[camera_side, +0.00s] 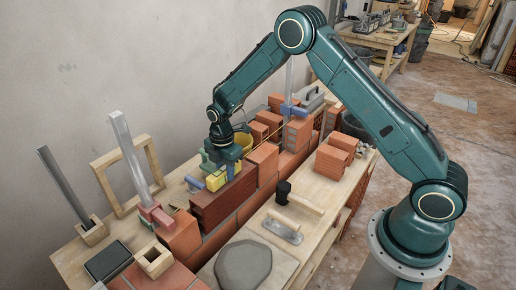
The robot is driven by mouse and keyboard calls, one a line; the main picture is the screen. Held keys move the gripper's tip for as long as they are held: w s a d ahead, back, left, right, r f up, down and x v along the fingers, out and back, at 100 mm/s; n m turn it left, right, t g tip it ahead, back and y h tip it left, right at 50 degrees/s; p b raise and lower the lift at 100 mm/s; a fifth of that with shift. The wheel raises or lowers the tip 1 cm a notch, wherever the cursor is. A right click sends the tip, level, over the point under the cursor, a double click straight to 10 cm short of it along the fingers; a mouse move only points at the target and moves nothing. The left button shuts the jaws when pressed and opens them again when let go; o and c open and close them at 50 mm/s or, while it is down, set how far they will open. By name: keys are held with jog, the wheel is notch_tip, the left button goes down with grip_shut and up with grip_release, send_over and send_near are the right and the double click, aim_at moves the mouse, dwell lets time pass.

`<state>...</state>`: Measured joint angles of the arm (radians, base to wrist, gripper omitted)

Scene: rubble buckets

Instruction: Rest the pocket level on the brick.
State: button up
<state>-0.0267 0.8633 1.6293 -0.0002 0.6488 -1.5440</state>
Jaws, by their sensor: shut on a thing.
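My gripper (223,168) points down over the near part of the brick row, left of the picture's middle. It is shut on a small yellow thing, which seems to be the pocket level (216,181); the fingers and wrist hide part of it. The level is just above or touching the top of a long dark red brick (222,206); I cannot tell which from this view. Small blue and green pieces show beside the gripper, too small to make out.
Red brick stacks (298,133) rise to the right. A wooden frame (103,182) and upright metal bars stand left. A trowel-like float (283,231) and a grey stone (243,265) lie in front.

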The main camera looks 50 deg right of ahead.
jog(key=shift+f, duration=0.2)
dwell(0.4)
jog(key=o, duration=1.1)
jog(key=shift+r, duration=0.1)
notch_tip(320, 180, up, 14)
jog(key=shift+f, duration=0.2)
dwell(0.3)
